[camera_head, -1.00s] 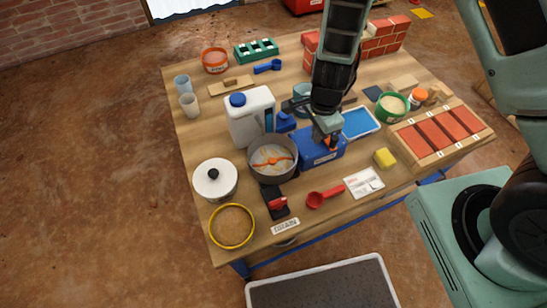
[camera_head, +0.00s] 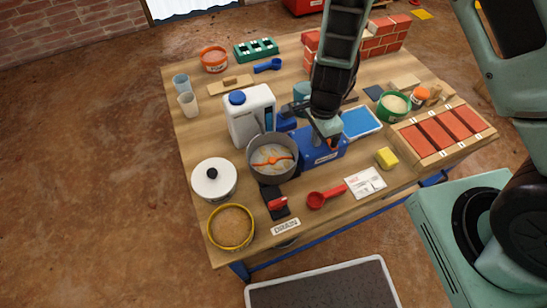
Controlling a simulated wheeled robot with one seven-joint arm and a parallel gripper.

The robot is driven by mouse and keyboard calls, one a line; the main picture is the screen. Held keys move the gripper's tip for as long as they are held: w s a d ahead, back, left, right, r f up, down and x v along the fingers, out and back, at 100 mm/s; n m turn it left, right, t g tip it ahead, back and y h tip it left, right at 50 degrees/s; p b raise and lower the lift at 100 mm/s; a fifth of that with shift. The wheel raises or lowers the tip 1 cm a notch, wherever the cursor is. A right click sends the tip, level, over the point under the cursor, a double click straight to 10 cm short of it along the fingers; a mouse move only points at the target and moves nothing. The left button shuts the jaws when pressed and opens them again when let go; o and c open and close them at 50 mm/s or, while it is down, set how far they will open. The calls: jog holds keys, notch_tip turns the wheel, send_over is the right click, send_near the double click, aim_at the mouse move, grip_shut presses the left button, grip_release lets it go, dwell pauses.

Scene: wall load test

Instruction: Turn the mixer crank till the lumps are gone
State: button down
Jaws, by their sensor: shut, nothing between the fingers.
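The mixer has a blue body (camera_head: 308,150) and a grey bowl (camera_head: 250,165). In the bowl are an orange paddle (camera_head: 272,160) and a greyish mix with pale patches that look like lumps. My gripper (camera_head: 329,140) points down over the right part of the blue body, with its fingers shut and nothing between them. A small orange part, perhaps the crank's handle, shows beside the fingertips. The gripper and my arm hide most of the crank, so I cannot tell whether they touch it.
A white jug (camera_head: 250,113) stands behind the bowl, and a lidded white pot (camera_head: 214,180) stands left of it. A red scoop (camera_head: 318,200), a white card (camera_head: 366,183) and a yellow sponge (camera_head: 387,158) lie in front. A blue tray (camera_head: 360,122) and a brick rack (camera_head: 445,134) are to the right.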

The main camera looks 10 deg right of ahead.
jog(key=shift+f, duration=0.2)
jog(key=shift+r+p, duration=0.75)
jog(key=shift+r, duration=0.05)
jog(key=shift+d, duration=0.1)
dwell(0.6)
